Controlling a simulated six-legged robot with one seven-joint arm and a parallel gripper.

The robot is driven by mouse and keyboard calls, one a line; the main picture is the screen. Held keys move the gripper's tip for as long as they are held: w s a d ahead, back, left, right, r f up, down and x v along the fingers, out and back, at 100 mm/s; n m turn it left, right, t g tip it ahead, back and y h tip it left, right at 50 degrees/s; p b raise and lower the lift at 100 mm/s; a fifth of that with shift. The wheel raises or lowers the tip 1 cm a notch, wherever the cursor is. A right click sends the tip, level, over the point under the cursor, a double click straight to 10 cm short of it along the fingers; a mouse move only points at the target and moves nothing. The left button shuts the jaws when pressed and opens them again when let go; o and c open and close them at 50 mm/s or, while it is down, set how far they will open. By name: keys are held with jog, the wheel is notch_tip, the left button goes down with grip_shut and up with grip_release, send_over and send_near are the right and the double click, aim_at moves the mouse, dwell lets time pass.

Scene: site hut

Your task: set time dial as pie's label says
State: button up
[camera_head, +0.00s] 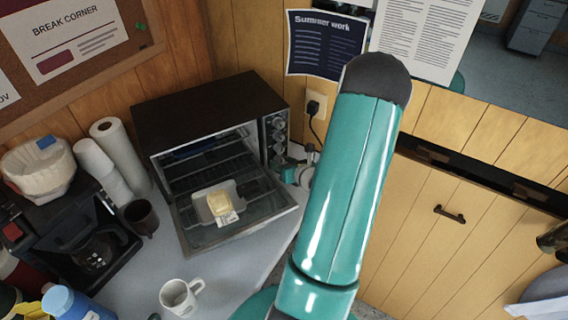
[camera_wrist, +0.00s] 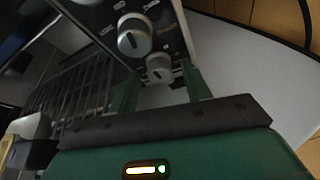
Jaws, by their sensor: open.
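The toaster oven (camera_head: 212,104) stands on the counter with its glass door (camera_head: 250,210) folded down. The pie (camera_head: 221,201), pale yellow in a light tray, sits at the open door. Its white label (camera_head: 228,218) is too small to read. Several dials line the oven's right-hand panel (camera_head: 276,134). In the wrist view a grey knob (camera_wrist: 134,36) shows with a lower knob (camera_wrist: 159,67) beneath it; their markings are not legible. My gripper (camera_wrist: 162,76) is open, its green fingers on either side of the lower knob. Contact cannot be told. The head view partly hides it behind my arm.
A white mug (camera_head: 180,297) stands in front of the oven. A dark mug (camera_head: 141,217), paper cups, a paper towel roll (camera_head: 121,152) and a coffee maker (camera_head: 90,250) crowd the left. A plugged-in cord (camera_head: 314,110) hangs behind my gripper. The counter right of the knobs is clear.

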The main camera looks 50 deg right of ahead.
jog(key=c, duration=1)
jog(key=shift+m, duration=0.3)
jog(key=shift+d+f+m+t+y, duration=0.15)
jog(key=shift+m+t+y, duration=0.65)
jog(key=shift+m, duration=0.4)
jog(key=m+t+y, duration=0.1)
jog(key=m, duration=0.2)
jog(key=shift+s+m+y, duration=0.1)
jog(key=shift+m+y, duration=0.2)
jog(key=shift+d, duration=0.1)
